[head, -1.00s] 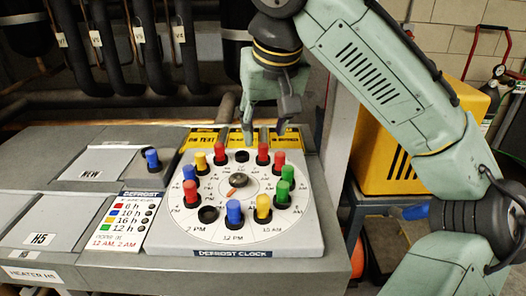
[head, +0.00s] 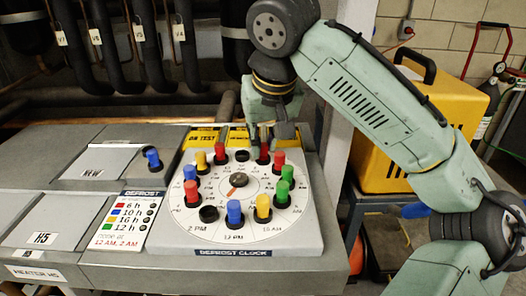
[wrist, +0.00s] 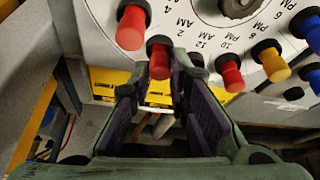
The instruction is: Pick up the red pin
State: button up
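My gripper (head: 268,137) is open at the back edge of the round defrost clock (head: 240,232), pointing down. In the wrist view, my gripper's fingers (wrist: 160,85) stand apart, one on each side of a red pin (wrist: 159,58). I cannot tell whether they touch it. That red pin (head: 263,153) stands upright in its socket. Another red pin (head: 279,158) stands close on its right. More red pins stand at the back left (head: 220,153) and left (head: 191,190).
An empty socket (head: 242,156) lies just left of the pin at my gripper; another empty socket (head: 208,214) is at the front left. Yellow, blue and green pins fill other sockets. A loose-standing blue pin (head: 152,157) is on the panel left. Black pipes (head: 145,50) rise behind.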

aim_at(263, 145)
jog(key=shift+c, duration=1.3)
jog(key=shift+r, duration=0.1)
notch_tip(263, 145, up, 10)
